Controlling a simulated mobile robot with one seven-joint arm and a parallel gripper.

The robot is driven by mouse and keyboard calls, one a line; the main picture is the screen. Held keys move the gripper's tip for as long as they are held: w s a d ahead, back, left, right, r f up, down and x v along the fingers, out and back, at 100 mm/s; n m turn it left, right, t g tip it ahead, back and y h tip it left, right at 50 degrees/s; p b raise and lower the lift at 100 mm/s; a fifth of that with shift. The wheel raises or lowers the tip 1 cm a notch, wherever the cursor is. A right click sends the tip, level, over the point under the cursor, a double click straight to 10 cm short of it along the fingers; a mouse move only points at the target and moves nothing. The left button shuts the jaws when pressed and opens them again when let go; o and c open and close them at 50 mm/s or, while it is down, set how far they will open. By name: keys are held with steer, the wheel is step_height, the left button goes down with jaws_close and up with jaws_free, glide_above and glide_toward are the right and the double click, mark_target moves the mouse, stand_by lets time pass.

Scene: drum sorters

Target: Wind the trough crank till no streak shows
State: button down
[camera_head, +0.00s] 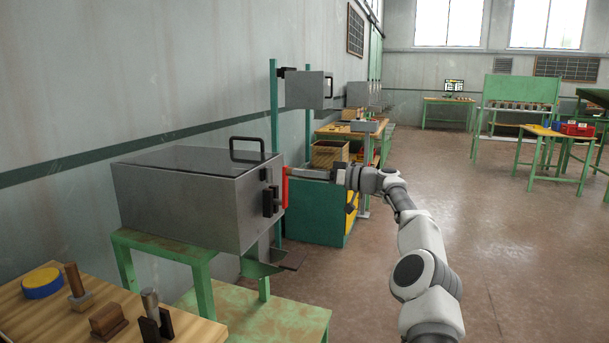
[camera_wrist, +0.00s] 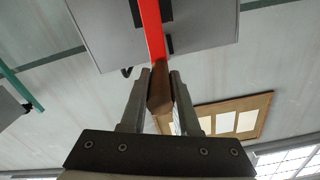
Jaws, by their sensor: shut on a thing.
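The trough is a grey metal box (camera_head: 185,205) with a dark flat top (camera_head: 195,160), on a green stand at the left. Its red crank arm (camera_head: 285,188) is on the end facing right; it also shows in the wrist view (camera_wrist: 153,30). My gripper (camera_head: 294,172) is at the upper end of the red arm. In the wrist view its fingers (camera_wrist: 160,78) are shut on the brown crank handle (camera_wrist: 159,98), one on each side. The inside of the trough is not visible, and I cannot tell whether a streak shows.
A black loop handle (camera_head: 248,146) stands on the box top. A wooden bench (camera_head: 50,318) at the lower left holds a blue-and-yellow disc (camera_head: 43,283) and small blocks. A teal cabinet (camera_head: 315,215) stands behind the crank. The floor at the right (camera_head: 510,240) is open.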

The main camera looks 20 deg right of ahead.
steer(key=shift+s+a, duration=0.15)
steer(key=shift+s, duration=0.1)
stand_by(0.4)
steer(key=c, duration=0.7)
jaws_free()
steer(key=shift+o, duration=0.2)
steer(key=p+v, duration=0.1)
steer(key=v, duration=1.6)
steer(key=shift+s+p, duration=0.15)
steer(key=shift+p, duration=0.15)
